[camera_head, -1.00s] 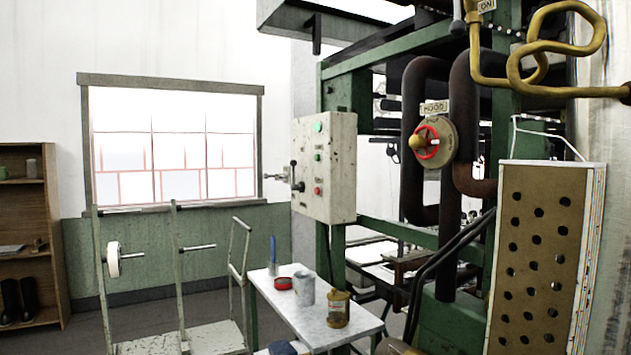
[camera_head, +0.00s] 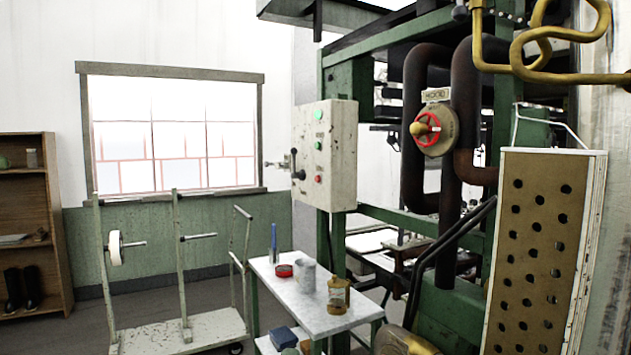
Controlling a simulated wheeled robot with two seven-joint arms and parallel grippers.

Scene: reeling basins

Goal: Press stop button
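A white control box (camera_head: 341,157) is mounted on the green machine frame, left of the pipes. Its front carries a large green lamp or button (camera_head: 318,114), a smaller green button (camera_head: 319,146) and a red button (camera_head: 318,180), one above the other. The small labels beside them are too small to read. A black lever (camera_head: 295,164) sits on the box's left side. Neither of my grippers shows in the head view.
A small white table (camera_head: 322,318) with a cup (camera_head: 308,278), a red tin (camera_head: 283,270) and a jar (camera_head: 338,296) stands below the box. A cart (camera_head: 205,328) stands left. A perforated panel (camera_head: 535,255) and brass pipes (camera_head: 560,42) occupy the right.

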